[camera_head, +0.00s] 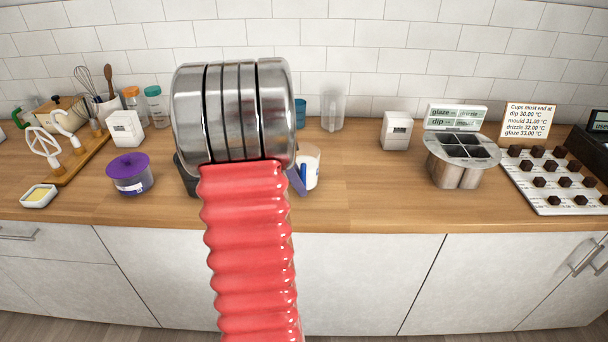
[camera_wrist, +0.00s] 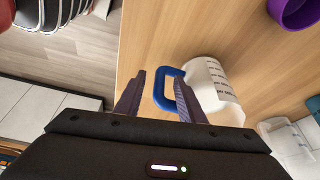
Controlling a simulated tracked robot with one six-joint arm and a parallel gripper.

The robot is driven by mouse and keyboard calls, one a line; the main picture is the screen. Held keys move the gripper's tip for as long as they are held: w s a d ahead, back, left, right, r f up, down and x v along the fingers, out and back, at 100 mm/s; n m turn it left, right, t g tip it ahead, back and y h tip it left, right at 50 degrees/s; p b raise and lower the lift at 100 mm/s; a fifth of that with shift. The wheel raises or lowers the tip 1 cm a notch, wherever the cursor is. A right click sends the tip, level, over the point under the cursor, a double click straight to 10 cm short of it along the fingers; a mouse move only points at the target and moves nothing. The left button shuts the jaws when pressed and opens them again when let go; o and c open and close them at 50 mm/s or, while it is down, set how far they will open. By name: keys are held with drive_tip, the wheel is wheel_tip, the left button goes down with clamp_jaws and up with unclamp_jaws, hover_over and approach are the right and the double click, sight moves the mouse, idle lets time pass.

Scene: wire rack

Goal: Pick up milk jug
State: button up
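The milk jug is white with dark measuring marks and a blue loop handle. In the wrist view the jug (camera_wrist: 210,78) lies just beyond my gripper (camera_wrist: 160,77), whose two dark purple fingers are apart. The blue handle (camera_wrist: 160,88) sits between the fingers, and the right finger overlaps the loop. I cannot tell whether either finger touches it. In the head view the jug (camera_head: 312,168) stands on the wooden counter, partly hidden by my arm, with one finger beside it. Most of my gripper is hidden there.
A clear beaker (camera_head: 332,112) and a white timer-like box (camera_head: 396,130) stand behind. The counter right of the jug is clear.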

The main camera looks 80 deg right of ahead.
drive_tip(key=shift+s+d+f, duration=0.1)
drive_tip(key=shift+s+f, duration=0.15)
drive_tip(key=shift+f, duration=0.35)
drive_tip(key=shift+c, duration=0.6)
clamp_jaws()
